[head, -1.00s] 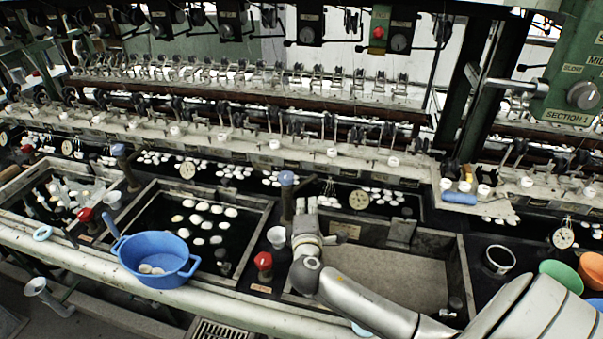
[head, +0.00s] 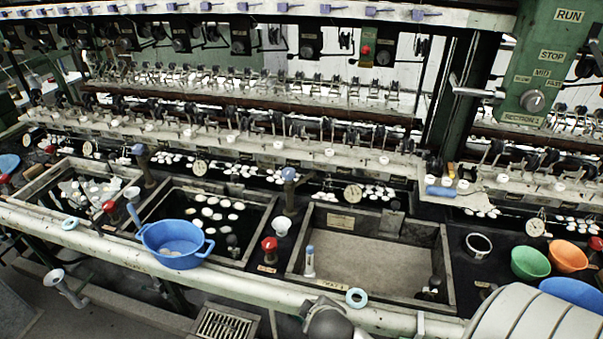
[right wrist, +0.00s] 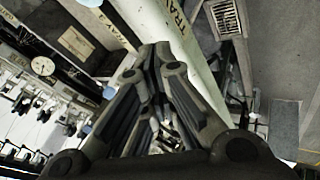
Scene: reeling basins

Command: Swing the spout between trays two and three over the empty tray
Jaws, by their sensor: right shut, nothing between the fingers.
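In the head view a blue-capped post (head: 289,190) stands between the middle tray (head: 262,218) and the right tray (head: 446,270). I cannot tell which way its spout points. The right tray has a bare beige inside with no cocoons. The middle tray holds dark water and white cocoons (head: 215,214). My right gripper (right wrist: 157,52) shows in the right wrist view, shut and empty, near the pale front rail (right wrist: 160,30). My left gripper is not in view.
A blue basin (head: 172,246) sits at the middle tray's front. A red knob (head: 270,244) and white cup (head: 282,226) stand between the trays. A blue-topped stick (head: 309,262) stands in the right tray. Green (head: 530,263) and orange (head: 567,256) bowls lie right.

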